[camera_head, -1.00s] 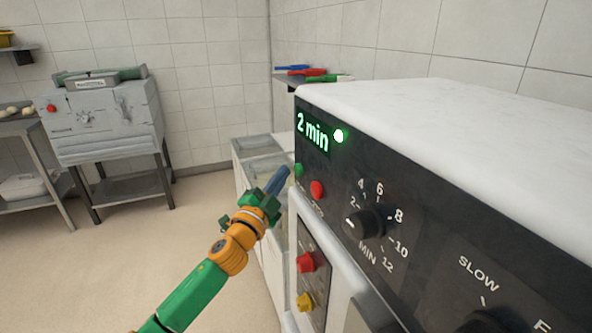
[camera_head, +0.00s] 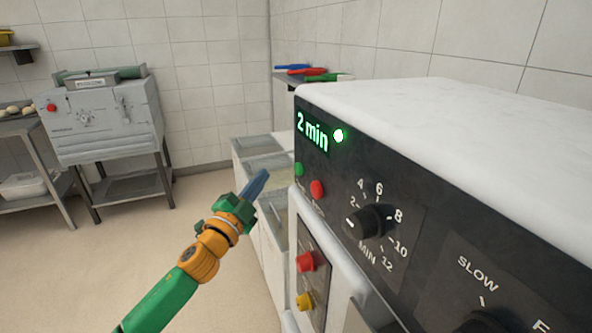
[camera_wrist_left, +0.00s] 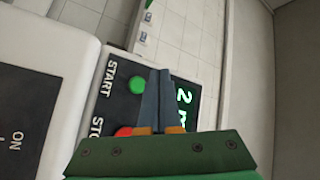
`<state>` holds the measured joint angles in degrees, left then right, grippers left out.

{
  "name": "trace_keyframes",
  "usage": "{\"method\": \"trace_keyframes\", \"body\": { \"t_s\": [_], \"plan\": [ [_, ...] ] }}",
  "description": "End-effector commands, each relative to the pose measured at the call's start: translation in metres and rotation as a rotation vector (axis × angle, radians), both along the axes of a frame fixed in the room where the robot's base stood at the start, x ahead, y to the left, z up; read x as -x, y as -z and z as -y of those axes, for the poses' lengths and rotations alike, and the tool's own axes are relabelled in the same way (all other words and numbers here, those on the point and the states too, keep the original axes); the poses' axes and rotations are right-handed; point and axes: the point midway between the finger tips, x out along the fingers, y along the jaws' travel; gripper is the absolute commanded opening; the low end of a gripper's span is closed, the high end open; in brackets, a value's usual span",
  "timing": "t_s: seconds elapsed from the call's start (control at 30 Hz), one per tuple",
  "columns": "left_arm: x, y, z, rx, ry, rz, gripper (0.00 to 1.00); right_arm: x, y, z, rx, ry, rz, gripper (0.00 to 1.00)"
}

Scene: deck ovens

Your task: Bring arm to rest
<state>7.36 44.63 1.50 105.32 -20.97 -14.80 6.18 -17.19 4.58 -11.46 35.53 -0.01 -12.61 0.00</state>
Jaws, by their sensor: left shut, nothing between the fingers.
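My left gripper (camera_head: 256,183) is shut and empty, its blue-grey fingers pointing up and to the right. It is in free air to the left of the oven's control panel (camera_head: 420,250), apart from it. Its closed fingers also show in the left wrist view (camera_wrist_left: 157,92), where they overlap the panel between the green START button (camera_wrist_left: 137,84) and the display. In the head view the green button (camera_head: 299,170) and the red button (camera_head: 317,189) sit below the lit display (camera_head: 312,133), which reads "2 min". A green light glows beside it. My right gripper is not in view.
The oven's white top (camera_head: 460,115) fills the right side. Its minute dial (camera_head: 365,222) and lower red knob (camera_head: 305,262) face left. A grey machine (camera_head: 100,120) stands at the back left beside a shelf table. The floor between is clear.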

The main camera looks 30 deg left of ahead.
Motion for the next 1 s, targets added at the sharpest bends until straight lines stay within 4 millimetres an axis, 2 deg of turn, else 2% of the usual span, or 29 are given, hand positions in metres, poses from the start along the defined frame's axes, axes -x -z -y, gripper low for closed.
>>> {"method": "trace_keyframes", "body": {
  "t_s": [0.33, 0.37, 0.43, 0.47, 0.57, 0.6, 0.67, 0.7, 0.77, 0.8, 0.87, 0.9, 0.97, 1.0],
  "plan": [
    [0.000, 0.001, 0.000, 0.003, -0.001, -0.003, 0.00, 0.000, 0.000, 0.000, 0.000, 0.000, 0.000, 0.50],
    [-0.001, 0.005, -0.001, 0.008, -0.003, -0.011, 0.00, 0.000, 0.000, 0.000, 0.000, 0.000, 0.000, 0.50],
    [-0.003, 0.028, -0.006, 0.039, -0.017, -0.058, 0.00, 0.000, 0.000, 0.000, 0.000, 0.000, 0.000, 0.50],
    [-0.004, 0.044, -0.010, 0.062, -0.028, -0.091, 0.00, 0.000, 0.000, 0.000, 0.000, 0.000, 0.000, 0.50],
    [-0.001, 0.122, -0.021, 0.163, -0.076, -0.247, 0.00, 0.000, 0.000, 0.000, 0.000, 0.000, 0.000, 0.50],
    [0.004, 0.157, -0.024, 0.205, -0.095, -0.317, 0.00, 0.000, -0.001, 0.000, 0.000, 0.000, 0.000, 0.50],
    [0.016, 0.206, -0.025, 0.267, -0.126, -0.417, 0.00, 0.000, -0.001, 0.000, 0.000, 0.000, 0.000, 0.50],
    [0.027, 0.239, -0.024, 0.307, -0.146, -0.484, 0.00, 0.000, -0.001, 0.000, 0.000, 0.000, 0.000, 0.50],
    [0.046, 0.286, -0.019, 0.363, -0.175, -0.582, 0.00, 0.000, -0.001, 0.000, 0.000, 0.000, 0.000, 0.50],
    [0.062, 0.316, -0.015, 0.398, -0.195, -0.649, 0.00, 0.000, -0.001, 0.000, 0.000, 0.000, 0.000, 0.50],
    [0.088, 0.359, -0.006, 0.449, -0.223, -0.748, 0.00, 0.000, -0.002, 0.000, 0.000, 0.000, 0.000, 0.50],
    [0.108, 0.386, 0.001, 0.482, -0.243, -0.813, 0.00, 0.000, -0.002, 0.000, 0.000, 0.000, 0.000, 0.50],
    [0.140, 0.424, 0.013, 0.530, -0.272, -0.910, 0.00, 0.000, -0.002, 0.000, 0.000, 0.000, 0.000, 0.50],
    [0.164, 0.447, 0.023, 0.561, -0.292, -0.975, 0.00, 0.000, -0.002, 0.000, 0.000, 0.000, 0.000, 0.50]
  ]
}}
